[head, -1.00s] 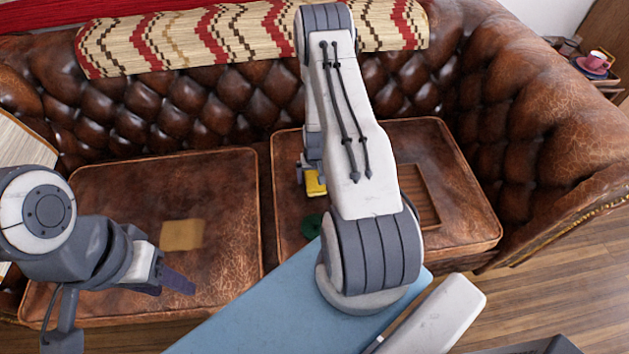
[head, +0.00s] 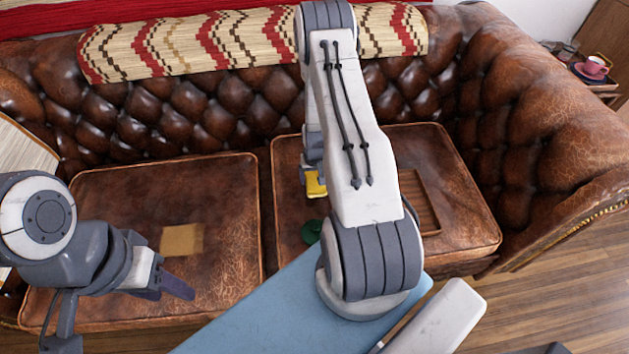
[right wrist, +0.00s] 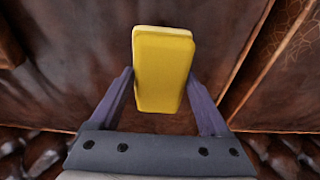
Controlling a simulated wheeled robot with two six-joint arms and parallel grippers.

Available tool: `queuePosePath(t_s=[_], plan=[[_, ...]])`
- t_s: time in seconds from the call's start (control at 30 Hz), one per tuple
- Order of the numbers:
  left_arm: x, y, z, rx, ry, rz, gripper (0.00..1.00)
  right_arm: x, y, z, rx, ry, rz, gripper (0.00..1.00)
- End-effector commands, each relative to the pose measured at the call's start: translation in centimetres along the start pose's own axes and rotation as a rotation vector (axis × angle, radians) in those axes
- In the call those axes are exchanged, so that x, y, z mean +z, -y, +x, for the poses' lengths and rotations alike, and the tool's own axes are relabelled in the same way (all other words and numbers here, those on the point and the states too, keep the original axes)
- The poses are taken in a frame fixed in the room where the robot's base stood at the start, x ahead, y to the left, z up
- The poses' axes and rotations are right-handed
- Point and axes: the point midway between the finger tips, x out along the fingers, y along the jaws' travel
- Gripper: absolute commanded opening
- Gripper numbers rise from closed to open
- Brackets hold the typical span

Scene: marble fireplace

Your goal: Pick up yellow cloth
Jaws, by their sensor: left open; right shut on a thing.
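The yellow cloth (head: 316,185) looks like a thick, block-shaped yellow pad. In the head view it shows just below my right gripper (head: 313,175), over the right seat cushion, partly hidden by my right arm. In the right wrist view the yellow cloth (right wrist: 164,60) sits between the two purple fingers of my right gripper (right wrist: 161,82), which is shut on it. Brown leather shows behind it. My left gripper (head: 168,286) is open and empty, near the front of the left seat cushion.
A brown leather sofa has a left cushion (head: 110,215) and a right cushion (head: 460,190). A tan square (head: 182,240), a dark green object (head: 311,232) and a slatted wooden tray (head: 420,203) lie on them. A pink cup (head: 594,66) stands at the far right.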

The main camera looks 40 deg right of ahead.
Motion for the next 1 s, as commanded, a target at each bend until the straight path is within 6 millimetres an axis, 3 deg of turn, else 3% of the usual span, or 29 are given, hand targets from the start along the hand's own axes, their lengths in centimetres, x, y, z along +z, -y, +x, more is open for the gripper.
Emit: queuePosePath(t_s=[0.07, 0.23, 0.5, 0.73, 1.0], plan=[[0.0, -0.1, -0.7, 0.0, 0.0, 0.0, 0.5, -0.5, 0.0, -2.0, 0.0, -0.004, 0.002, 0.17], [0.0, 0.0, 0.5, 0.0, 0.0, 0.0, 0.5, 0.8, -2.2, -3.2, 0.001, 0.0, 0.004, 0.17], [-0.1, -0.1, -1.6, 0.0, 0.0, 0.0, 0.5, 3.0, -6.7, -7.2, 0.001, -0.001, 0.006, 0.17], [-0.1, -0.2, -2.4, 0.0, 0.0, 0.0, 0.5, 4.2, -9.1, -8.9, 0.001, 0.0, 0.004, 0.17], [-0.1, -0.2, -2.6, 0.0, 0.0, 0.0, 0.5, 4.7, -10.0, -9.5, 0.0, 0.0, 0.001, 0.17]])
